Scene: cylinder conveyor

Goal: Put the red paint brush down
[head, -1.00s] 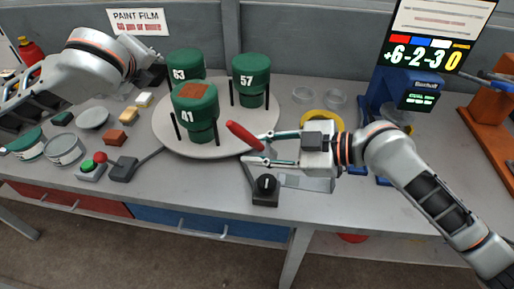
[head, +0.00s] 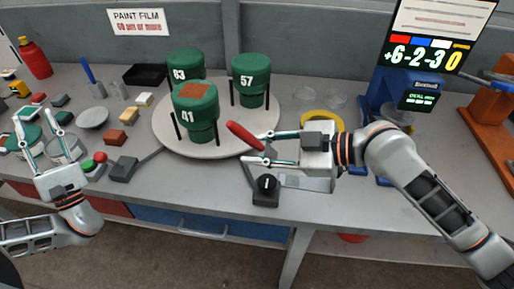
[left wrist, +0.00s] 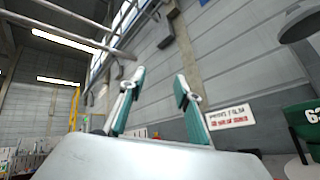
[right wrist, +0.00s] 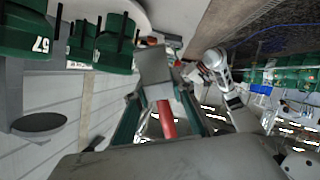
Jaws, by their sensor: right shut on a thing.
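The red paint brush (head: 243,134) is held in my right gripper (head: 258,147), in front of the turntable's right edge in the head view. Its red handle points up and left. In the right wrist view the red handle (right wrist: 165,120) shows between the fingers. My left gripper (head: 45,140) is over the left end of the bench, beside the paint tins, with its fingers apart and nothing between them. In the left wrist view its open fingers (left wrist: 160,82) point up toward the wall.
The white turntable (head: 226,150) carries green cylinders numbered 63, 57 and 41; cylinder 41 (head: 202,118) has a brown-red patch on top. A black knob box (head: 265,192) stands below my right gripper. A yellow ring (head: 322,118) lies behind it.

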